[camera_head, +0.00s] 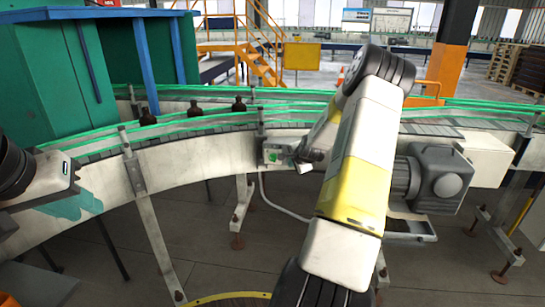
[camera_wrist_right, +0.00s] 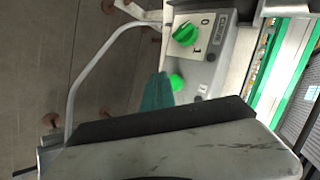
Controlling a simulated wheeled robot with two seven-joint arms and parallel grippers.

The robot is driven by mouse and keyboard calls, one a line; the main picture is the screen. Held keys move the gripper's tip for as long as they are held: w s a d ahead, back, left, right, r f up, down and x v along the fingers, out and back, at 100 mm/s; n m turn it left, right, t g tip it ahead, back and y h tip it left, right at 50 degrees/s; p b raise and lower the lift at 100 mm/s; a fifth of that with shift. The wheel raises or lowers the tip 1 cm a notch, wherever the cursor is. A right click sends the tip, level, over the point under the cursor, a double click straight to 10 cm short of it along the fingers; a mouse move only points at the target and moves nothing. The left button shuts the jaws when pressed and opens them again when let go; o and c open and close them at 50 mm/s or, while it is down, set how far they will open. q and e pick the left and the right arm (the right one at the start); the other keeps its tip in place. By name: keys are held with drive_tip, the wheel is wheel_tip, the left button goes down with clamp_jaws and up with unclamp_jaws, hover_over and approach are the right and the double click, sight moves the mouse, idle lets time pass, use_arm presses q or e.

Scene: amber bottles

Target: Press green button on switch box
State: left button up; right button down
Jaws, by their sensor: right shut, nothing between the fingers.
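The grey switch box (camera_head: 279,153) is fixed to the side of the conveyor, partly hidden by my right arm in the head view. In the right wrist view the switch box (camera_wrist_right: 219,46) shows a green rotary knob (camera_wrist_right: 185,33) between 0 and 1 marks, and a round green button (camera_wrist_right: 177,82). My right gripper (camera_wrist_right: 162,88) is shut and empty, its teal fingertips right beside the button in that view. Whether they touch it cannot be told. My left gripper (camera_head: 75,205) is at the far left, away from the box; its jaw opening is unclear.
Several dark amber bottles, one of them here (camera_head: 239,104), stand on the curved conveyor (camera_head: 190,158) with green rails. A grey motor (camera_head: 438,180) is to the right of my right arm. A bent metal conduit (camera_wrist_right: 95,65) runs from the box. Conveyor legs stand below.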

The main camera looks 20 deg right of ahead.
drive_tip(key=shift+w, duration=0.1)
idle(0.5)
drive_tip(key=shift+w+d, duration=0.25)
drive_tip(key=shift+w+d, duration=0.2)
drive_tip(key=shift+w, duration=0.2)
idle(0.7)
idle(0.3)
drive_tip(key=shift+s+a, duration=0.45)
drive_tip(key=shift+s, duration=0.3)
drive_tip(key=s+a, duration=0.1)
drive_tip(key=s, duration=0.2)
drive_tip(key=s+a, duration=0.1)
drive_tip(key=shift+s+a, duration=0.15)
drive_tip(key=shift+a, duration=0.15)
idle(0.5)
